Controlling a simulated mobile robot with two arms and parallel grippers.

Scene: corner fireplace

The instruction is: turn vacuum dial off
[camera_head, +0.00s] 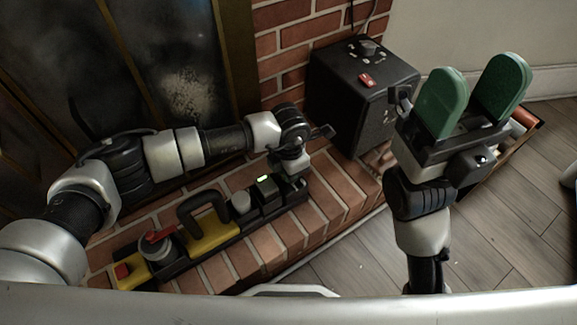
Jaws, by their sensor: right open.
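A long black and yellow control panel (222,238) lies on the brick hearth. It carries a red-topped round dial (158,243), a black handle (203,209), a grey round knob (241,203) and a small block with a lit green display (265,186). A black box (340,92) has a dark knob (369,47) and a red switch (366,79) on top. I cannot tell which dial is the vacuum's. My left gripper (295,162) is over the panel's right end; its fingers are hidden. My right gripper (474,88) is open and empty, green pads up, right of the box.
A dark glass fireplace front (170,60) with brass-coloured frame stands behind my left arm. A brick wall (288,35) rises behind the box. Grey plank floor (345,252) lies clear in front of the brick hearth (325,205). A low wooden tray or crate (520,130) is partly behind my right gripper.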

